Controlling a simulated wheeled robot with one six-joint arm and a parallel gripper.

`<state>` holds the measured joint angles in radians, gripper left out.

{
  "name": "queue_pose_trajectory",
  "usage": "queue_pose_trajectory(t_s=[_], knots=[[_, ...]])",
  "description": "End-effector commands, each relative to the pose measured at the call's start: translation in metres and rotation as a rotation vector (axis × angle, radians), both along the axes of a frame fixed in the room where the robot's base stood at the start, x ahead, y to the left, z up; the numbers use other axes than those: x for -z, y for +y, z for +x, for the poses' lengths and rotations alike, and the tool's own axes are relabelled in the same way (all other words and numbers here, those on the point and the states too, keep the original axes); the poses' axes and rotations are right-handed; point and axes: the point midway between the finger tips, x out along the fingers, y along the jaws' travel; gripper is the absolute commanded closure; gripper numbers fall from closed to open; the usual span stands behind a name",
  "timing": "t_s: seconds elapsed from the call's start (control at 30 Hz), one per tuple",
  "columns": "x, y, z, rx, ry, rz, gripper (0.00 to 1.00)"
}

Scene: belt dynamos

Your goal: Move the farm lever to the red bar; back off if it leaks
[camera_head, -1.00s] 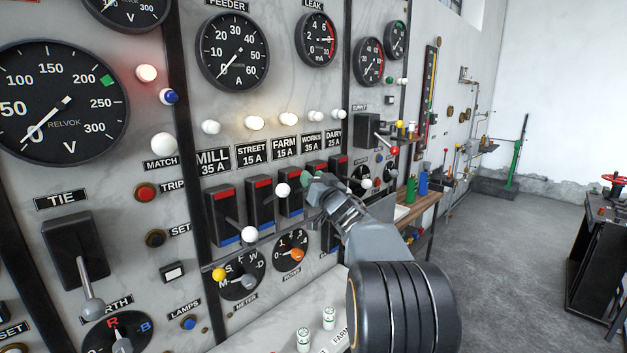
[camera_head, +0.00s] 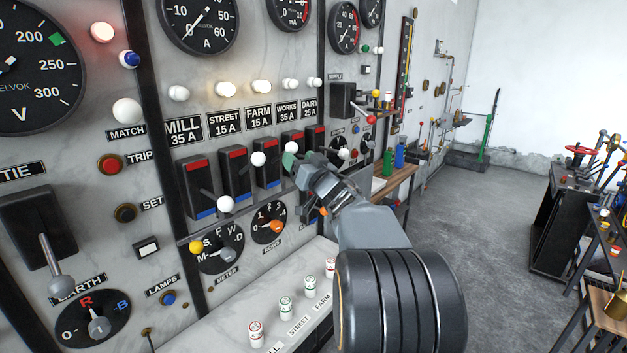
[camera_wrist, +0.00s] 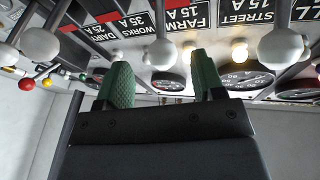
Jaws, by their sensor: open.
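My gripper (camera_head: 297,163) is at the row of panel switches, with its green-padded fingers pointing at the farm switch. In the wrist view, my open fingers (camera_wrist: 163,78) stand on either side of a white lever knob (camera_wrist: 163,53) near the FARM label; whether they touch it is unclear.
The street lever's white knob (camera_head: 258,158) and the mill lever's knob (camera_head: 226,204) stick out left of my gripper. Another white knob (camera_head: 343,153) is just right of it. Below is a ledge (camera_head: 222,325) with small labelled bottle-like pieces. Open floor lies right.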

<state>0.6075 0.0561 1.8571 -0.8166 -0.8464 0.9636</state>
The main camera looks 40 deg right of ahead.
Motion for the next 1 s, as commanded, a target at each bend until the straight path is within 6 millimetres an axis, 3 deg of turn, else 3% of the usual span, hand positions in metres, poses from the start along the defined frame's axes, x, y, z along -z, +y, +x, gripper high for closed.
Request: queue_pose_trajectory(t_s=[0.2, 0.4, 1.0], knots=[[0.013, 0.0, -0.041, 0.002, -0.002, 0.0, 0.38], [0.018, 0.0, -0.064, 0.001, -0.001, 0.0, 0.38], [0.02, 0.0, -0.074, 0.0, 0.0, 0.001, 0.38]])
